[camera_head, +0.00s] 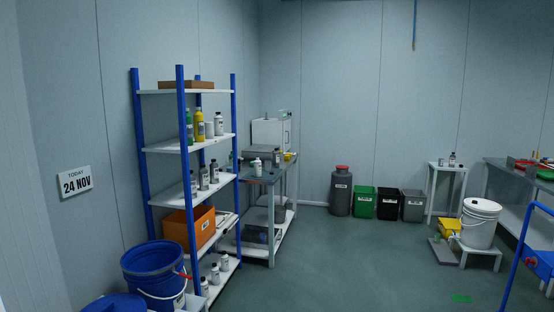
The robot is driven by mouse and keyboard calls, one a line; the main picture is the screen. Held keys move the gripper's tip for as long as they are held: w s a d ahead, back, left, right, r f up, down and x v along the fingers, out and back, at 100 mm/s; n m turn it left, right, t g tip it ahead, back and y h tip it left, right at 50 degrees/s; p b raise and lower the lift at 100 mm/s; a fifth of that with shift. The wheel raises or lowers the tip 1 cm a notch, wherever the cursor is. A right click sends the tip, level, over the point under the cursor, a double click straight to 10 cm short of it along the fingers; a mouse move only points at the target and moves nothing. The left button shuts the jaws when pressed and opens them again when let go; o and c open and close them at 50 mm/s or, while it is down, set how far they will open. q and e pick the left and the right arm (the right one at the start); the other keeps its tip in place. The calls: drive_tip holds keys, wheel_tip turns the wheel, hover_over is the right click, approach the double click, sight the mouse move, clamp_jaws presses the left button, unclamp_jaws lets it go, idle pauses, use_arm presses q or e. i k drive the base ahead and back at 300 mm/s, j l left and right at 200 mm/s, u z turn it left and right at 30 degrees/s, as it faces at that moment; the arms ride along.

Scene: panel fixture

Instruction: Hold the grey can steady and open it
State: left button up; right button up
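A dark grey can (341,194) with a red lid stands upright on the floor against the back wall. A pale label is on its front, and the lid sits on top. It is far off across the room, and nothing touches it that I can see. Neither of my grippers shows in the head view.
A blue-post shelf (190,149) with bottles stands at left, a blue bucket (153,272) before it. Green (361,203), black (387,205) and grey (412,206) bins stand right of the can. A white bucket (479,222) sits on a stool. The middle floor is clear.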

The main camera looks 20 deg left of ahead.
sight(276, 154)
drive_tip(key=i+j+u, duration=0.1)
drive_tip(key=i+u, duration=0.15)
drive_tip(key=i, duration=2.85)
drive_tip(key=i+u, duration=0.1)
drive_tip(key=i, duration=1)
drive_tip(key=i+l, duration=0.2)
drive_tip(key=i, duration=0.9)
drive_tip(key=i+l, duration=0.1)
drive_tip(key=i, duration=1)
drive_tip(key=j+u, duration=0.05)
